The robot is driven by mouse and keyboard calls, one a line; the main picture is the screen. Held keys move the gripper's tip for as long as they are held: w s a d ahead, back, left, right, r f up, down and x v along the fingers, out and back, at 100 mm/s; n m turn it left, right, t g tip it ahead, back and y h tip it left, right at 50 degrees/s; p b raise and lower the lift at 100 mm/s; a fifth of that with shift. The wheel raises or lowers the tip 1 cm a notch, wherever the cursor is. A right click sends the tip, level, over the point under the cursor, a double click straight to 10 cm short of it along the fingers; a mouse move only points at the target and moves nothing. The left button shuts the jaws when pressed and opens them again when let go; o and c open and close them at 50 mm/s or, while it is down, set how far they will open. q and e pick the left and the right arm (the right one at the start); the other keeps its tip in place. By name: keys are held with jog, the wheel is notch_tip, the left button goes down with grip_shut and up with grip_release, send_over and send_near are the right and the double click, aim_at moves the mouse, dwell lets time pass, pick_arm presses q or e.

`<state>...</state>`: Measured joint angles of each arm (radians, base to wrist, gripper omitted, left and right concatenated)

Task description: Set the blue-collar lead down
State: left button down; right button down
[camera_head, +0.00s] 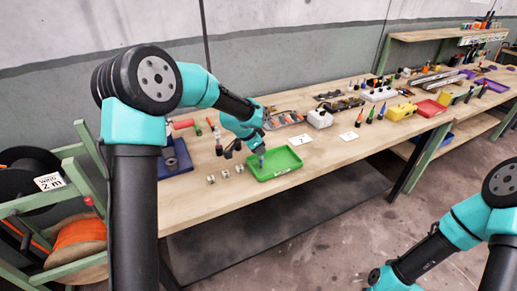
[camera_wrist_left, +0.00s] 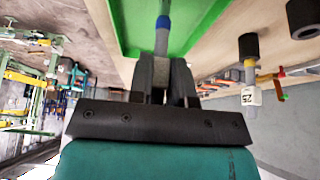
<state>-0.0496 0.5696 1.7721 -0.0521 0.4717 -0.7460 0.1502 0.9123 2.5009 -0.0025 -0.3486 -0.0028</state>
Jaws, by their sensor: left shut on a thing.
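My left gripper (camera_head: 260,150) is over the green tray (camera_head: 291,168) on the bench, pointing down into it. In the left wrist view its dark fingers (camera_wrist_left: 162,80) are shut on the blue-collar lead (camera_wrist_left: 163,22). The blue collar shows just beyond the fingertips, with a grey length past it, reaching toward the green tray (camera_wrist_left: 118,25). Whether the lead touches the tray floor I cannot tell. My right gripper (camera_head: 376,279) is low at the bottom right, away from the bench; its jaws are too small and cut off to read.
Several small metal parts (camera_head: 225,174) stand left of the tray. A blue base (camera_head: 174,160) with a dark part sits further left. A white card (camera_head: 300,140) and a white box (camera_head: 320,118) lie behind the tray. Bare wood is free at the front edge.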

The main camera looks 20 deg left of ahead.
pick_arm(q)
jog(key=shift+f, duration=0.15)
jog(key=c, duration=1.1)
grip_release()
jog(key=shift+o, duration=0.2)
jog(key=v, duration=1.2)
